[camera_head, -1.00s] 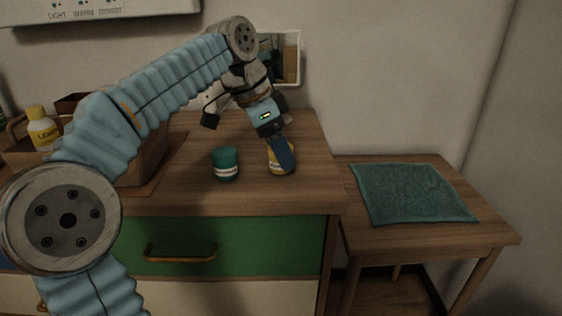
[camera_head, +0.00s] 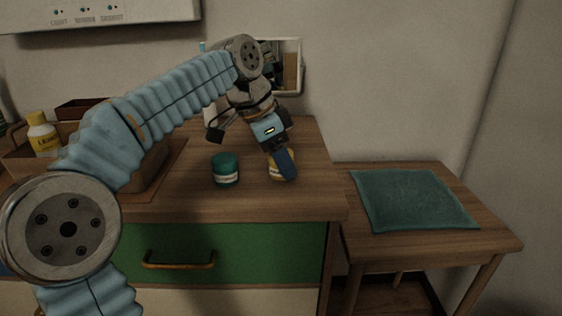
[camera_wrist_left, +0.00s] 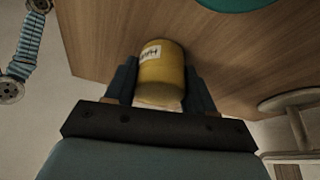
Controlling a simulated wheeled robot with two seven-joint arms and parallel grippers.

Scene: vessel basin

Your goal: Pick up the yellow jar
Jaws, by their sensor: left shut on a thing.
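The yellow jar (camera_head: 274,171) stands at the right end of the wooden cabinet top, mostly hidden behind my gripper in the head view. In the left wrist view the yellow jar (camera_wrist_left: 161,74), with a white label, sits between the two blue fingers. My left gripper (camera_head: 285,165) is shut on it, and in the wrist view the gripper (camera_wrist_left: 160,85) has one finger against each side. Whether the jar touches the cabinet top is hard to tell. My right gripper does not show.
A teal jar (camera_head: 225,170) stands just left of the yellow jar. A wooden box with a yellow bottle (camera_head: 41,134) is at the far left. A small mirror (camera_head: 291,68) is on the wall behind.

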